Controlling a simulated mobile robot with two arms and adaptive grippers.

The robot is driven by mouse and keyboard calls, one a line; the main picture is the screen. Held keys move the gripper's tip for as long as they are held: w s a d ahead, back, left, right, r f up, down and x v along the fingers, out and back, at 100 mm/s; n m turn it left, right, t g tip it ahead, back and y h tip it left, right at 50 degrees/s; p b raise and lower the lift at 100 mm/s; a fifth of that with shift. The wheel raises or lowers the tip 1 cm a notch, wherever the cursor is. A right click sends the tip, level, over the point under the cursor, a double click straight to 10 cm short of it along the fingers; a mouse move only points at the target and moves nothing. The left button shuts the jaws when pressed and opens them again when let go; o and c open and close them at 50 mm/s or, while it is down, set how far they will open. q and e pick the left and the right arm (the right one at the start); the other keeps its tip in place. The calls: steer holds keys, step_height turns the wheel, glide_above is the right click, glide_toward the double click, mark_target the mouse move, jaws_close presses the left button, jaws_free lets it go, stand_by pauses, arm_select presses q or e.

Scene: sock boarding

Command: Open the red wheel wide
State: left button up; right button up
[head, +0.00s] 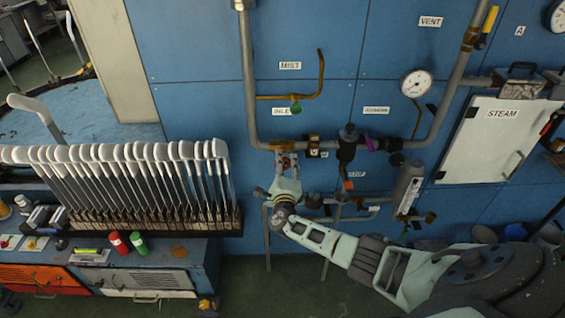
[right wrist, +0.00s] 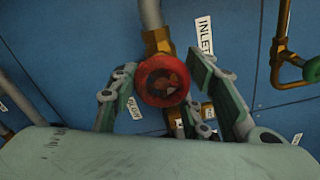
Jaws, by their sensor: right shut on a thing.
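The red wheel (right wrist: 162,66) shows in the right wrist view as a round red handwheel on a brass valve body, below a grey pipe. In the head view it is mostly hidden behind my right gripper (head: 286,163), at the low bend of the grey pipe on the blue wall. My right gripper (right wrist: 163,85) has its fingers on either side of the wheel and is shut on it. How far the valve is turned cannot be told. My left gripper is in neither view.
A white INLET label (right wrist: 204,36) is beside the valve. A pressure gauge (head: 416,84) and a white STEAM door (head: 494,138) are to the right. A rack of sock boards (head: 125,190) stands at left. A green wheel (head: 295,108) sits above the valve.

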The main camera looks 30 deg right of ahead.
steer(key=shift+n+p, duration=0.3)
steer(key=shift+n, duration=0.5)
steer(key=shift+f, duration=0.15)
steer(key=o, duration=1.1)
steer(key=shift+o, duration=0.2)
steer(key=v, duration=1.2)
